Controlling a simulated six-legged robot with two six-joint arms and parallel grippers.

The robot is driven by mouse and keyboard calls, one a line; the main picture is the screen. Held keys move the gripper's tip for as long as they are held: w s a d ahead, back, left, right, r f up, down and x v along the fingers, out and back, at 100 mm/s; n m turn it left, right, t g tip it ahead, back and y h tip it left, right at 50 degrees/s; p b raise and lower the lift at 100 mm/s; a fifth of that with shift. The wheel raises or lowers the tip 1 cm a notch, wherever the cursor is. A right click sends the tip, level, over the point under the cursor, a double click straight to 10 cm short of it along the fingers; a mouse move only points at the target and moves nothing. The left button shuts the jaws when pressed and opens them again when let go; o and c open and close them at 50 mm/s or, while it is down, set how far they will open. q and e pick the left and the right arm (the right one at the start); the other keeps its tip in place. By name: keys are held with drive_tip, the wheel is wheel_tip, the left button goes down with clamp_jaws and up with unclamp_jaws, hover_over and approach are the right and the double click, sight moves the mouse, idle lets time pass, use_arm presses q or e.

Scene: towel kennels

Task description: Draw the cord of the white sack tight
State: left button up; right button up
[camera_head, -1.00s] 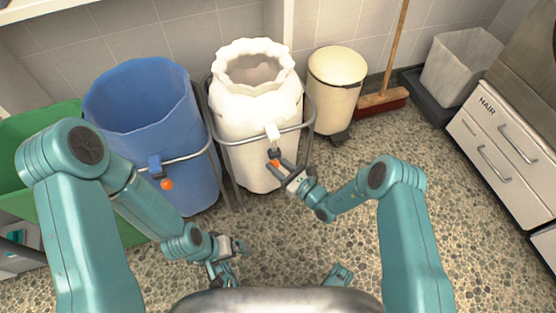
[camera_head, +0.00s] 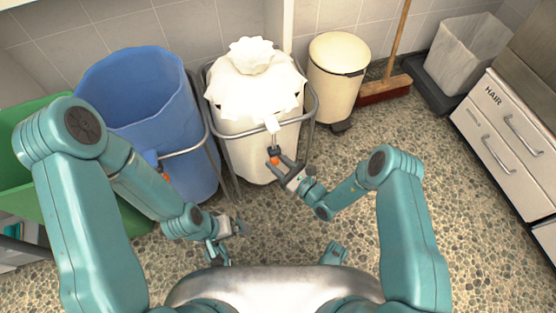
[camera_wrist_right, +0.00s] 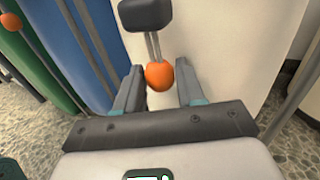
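The white sack (camera_head: 250,135) hangs in a metal frame, its mouth gathered into a puckered tuft (camera_head: 250,54). A white tab and a dark toggle (camera_head: 274,150) sit at its front, and the toggle also shows in the right wrist view (camera_wrist_right: 146,14). Two cord strands run straight from the toggle to an orange bead (camera_wrist_right: 160,75). My right gripper (camera_head: 276,161) is at the bead, one finger on each side, seemingly closed on it with the fingers spread to its width. My left gripper (camera_head: 238,227) is low over the floor, empty; its finger gap is unclear.
A blue sack (camera_head: 145,100) in its own frame stands left of the white one, with a green bin (camera_head: 75,190) farther left. A cream bin (camera_head: 335,80), broom (camera_head: 385,88) and grey bin (camera_head: 462,50) stand to the right. Drawers (camera_head: 510,140) line the right side.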

drive_tip(key=shift+o, duration=1.2)
drive_tip(key=shift+f, duration=0.2)
drive_tip(key=shift+r, duration=0.15)
drive_tip(key=p+v, duration=0.4)
drive_tip(key=v, duration=1.2)
drive_tip(key=shift+s, duration=0.2)
drive_tip(key=shift+d, duration=0.15)
